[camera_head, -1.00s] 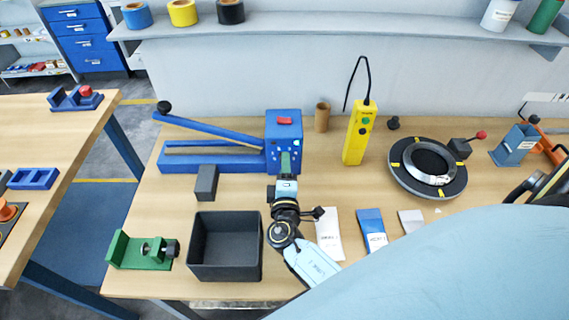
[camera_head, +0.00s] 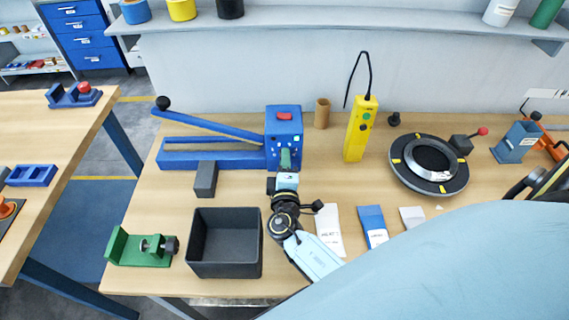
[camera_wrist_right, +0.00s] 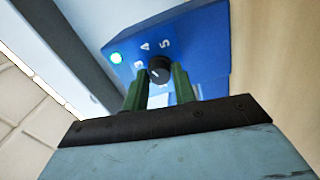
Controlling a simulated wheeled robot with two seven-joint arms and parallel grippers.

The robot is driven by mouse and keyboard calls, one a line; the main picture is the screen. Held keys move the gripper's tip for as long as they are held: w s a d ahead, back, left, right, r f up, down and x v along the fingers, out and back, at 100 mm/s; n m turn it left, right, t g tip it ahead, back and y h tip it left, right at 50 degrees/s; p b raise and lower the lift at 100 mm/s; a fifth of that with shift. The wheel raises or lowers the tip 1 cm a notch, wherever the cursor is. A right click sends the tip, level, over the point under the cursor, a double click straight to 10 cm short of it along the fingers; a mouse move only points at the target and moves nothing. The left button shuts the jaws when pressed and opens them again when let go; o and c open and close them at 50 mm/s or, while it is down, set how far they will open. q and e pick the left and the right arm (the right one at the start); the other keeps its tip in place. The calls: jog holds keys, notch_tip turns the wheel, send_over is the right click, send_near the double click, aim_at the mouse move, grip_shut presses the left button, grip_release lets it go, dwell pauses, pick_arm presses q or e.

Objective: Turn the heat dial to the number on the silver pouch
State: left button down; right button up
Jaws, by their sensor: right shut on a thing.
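The blue heat sealer (camera_head: 210,160) stands at the back left of the bench, its long lever arm raised toward the left. My right gripper (camera_head: 285,158) is at the front of its box. In the right wrist view, the green fingers (camera_wrist_right: 158,88) are shut on the small black heat dial (camera_wrist_right: 159,69). Numbers 3, 4 and 5 show around the dial; its setting is not clear. A silver-grey pouch (camera_head: 411,217) lies right of a blue pouch (camera_head: 372,222) and a white pouch (camera_head: 329,231); its number is not readable. My left gripper is out of view.
A black bin (camera_head: 225,268) and a green fixture (camera_head: 140,248) stand at the front left. A dark grey block (camera_head: 206,179) lies before the sealer. A yellow pendant (camera_head: 360,130) and a black ring (camera_head: 402,180) stand to the right. My arm covers the front right.

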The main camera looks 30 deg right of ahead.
jog(key=shift+f+m+b, duration=0.25)
jog(key=shift+m+b, duration=0.45)
jog(key=shift+b, duration=0.3)
jog(key=shift+r+m+b, duration=0.15)
jog(key=shift+m+b, duration=0.35)
jog(key=shift+b, duration=0.1)
jog(key=o, duration=1)
jog(key=b+v, duration=0.2)
jog(key=v, duration=1.1)
jog(key=shift+s+a, duration=0.1)
jog(key=shift+a, duration=0.1)
